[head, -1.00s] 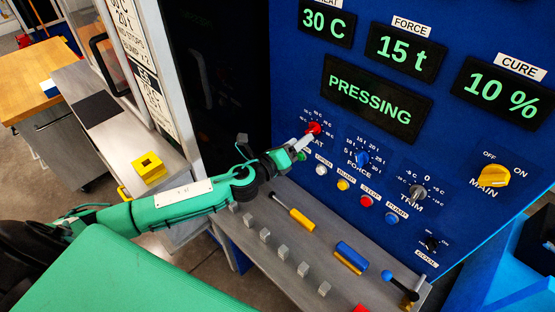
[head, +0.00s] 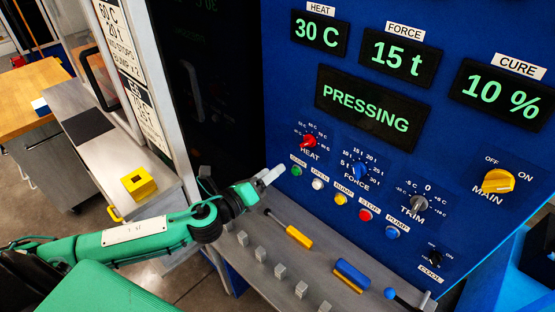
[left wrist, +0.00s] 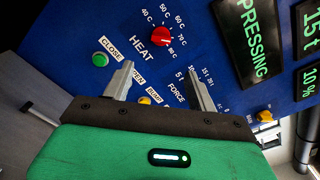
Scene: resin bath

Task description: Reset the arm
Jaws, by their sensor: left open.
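My left arm comes in from the left in the head view, and its gripper (head: 268,178) is near the blue press panel, left of the button row. In the left wrist view its two grey fingers (left wrist: 160,88) stand apart with nothing between them. The red HEAT knob (head: 309,141) is above and right of the gripper, clear of it; it also shows in the left wrist view (left wrist: 160,36). The green CLOSE button (head: 297,170) is just right of the fingertips in the head view. My right gripper is not in view.
The displays read 30 C, 15 t, 10 % and PRESSING (head: 366,103). A grey shelf (head: 265,237) below the panel bears several grey blocks, a yellow-handled tool (head: 298,236) and a blue-and-yellow tool (head: 352,276).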

